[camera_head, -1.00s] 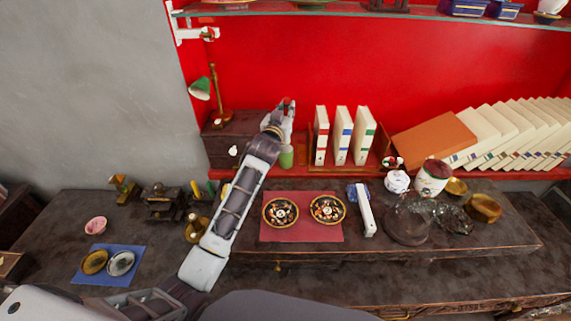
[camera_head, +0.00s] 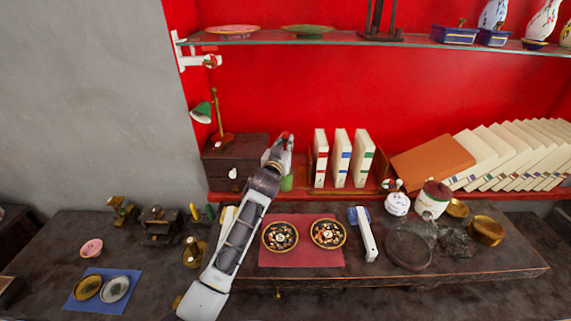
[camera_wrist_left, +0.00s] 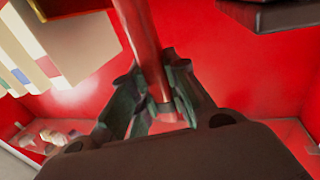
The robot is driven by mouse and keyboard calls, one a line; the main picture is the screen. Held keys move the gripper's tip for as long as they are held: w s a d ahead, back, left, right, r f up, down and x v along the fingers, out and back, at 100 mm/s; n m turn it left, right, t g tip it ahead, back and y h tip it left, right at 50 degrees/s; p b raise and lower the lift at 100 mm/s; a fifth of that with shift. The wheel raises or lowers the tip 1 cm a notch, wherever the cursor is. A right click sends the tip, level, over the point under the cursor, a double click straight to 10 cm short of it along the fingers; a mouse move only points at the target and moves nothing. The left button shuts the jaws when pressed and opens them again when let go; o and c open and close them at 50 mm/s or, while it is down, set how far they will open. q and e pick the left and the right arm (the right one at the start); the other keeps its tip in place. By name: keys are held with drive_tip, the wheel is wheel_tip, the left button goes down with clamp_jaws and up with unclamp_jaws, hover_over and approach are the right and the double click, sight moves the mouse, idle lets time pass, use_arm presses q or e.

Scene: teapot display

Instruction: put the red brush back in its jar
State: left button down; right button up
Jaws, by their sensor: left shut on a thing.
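The red brush (camera_wrist_left: 148,45) shows in the left wrist view as a red rod passing between the fingers. My left gripper (camera_wrist_left: 160,108) is shut on it. In the head view my left gripper (camera_head: 284,147) is at the back of the table, in front of the red wall, with a little red showing at its tip. A green jar (camera_head: 287,184) stands just below the gripper, partly hidden by my arm. I cannot tell whether the brush touches the jar. My right gripper is not in view.
White books (camera_head: 341,158) stand just right of the gripper. A dark wooden box (camera_head: 230,155) and a green lamp (camera_head: 202,112) are on its left. A glass shelf (camera_head: 350,42) runs above. Two patterned plates lie on a red mat (camera_head: 305,258) in front.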

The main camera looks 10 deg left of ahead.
use_arm(q)
drive_tip(key=shift+f, duration=1.55)
drive_tip(key=shift+f, duration=1.9)
drive_tip(key=c, duration=1.4)
unclamp_jaws()
